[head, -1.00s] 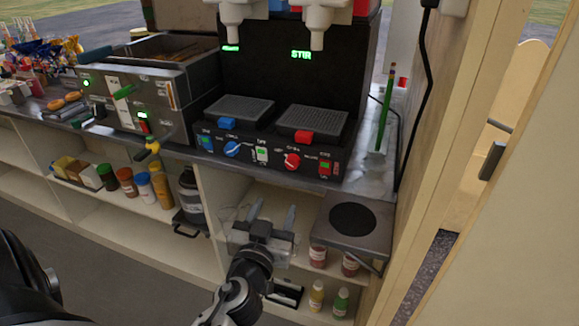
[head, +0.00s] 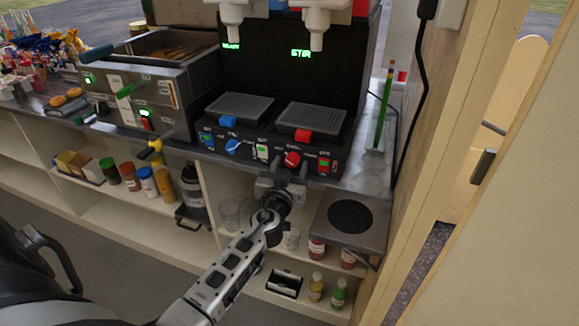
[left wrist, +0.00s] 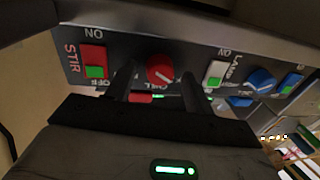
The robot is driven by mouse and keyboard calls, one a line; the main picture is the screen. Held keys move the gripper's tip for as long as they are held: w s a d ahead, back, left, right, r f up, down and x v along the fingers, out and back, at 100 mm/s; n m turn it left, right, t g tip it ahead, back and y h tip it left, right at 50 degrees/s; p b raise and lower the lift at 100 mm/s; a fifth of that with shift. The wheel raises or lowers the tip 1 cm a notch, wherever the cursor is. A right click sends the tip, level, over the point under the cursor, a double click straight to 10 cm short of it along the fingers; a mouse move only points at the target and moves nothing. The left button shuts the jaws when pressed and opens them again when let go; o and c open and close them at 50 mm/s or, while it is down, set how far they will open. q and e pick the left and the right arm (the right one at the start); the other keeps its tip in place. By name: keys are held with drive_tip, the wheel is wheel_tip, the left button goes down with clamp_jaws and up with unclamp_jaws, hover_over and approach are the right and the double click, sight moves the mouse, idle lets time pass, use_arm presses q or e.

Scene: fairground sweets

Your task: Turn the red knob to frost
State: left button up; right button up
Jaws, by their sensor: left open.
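The red knob (head: 292,159) is on the front panel of the black two-spout machine (head: 315,70), between a white switch and a red switch. In the left wrist view the panel is upside down and the red knob (left wrist: 160,69) shows a pale pointer line towards the lower right. Lettering beside it is partly hidden, and I cannot read a frost mark. My left gripper (head: 283,177) is just below and in front of the knob. In the wrist view the left gripper (left wrist: 157,80) is open, one finger at each side of the knob; contact is unclear. My right gripper is out of view.
The red stir switch (left wrist: 93,61) and white lamp switch (left wrist: 215,73) flank the knob. A blue knob (head: 233,146) is further left. Below, a dark round plate (head: 350,217) stands out at the right, and the shelf holds bottles and glasses.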

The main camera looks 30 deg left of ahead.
use_arm(q)
drive_tip(key=c, duration=1)
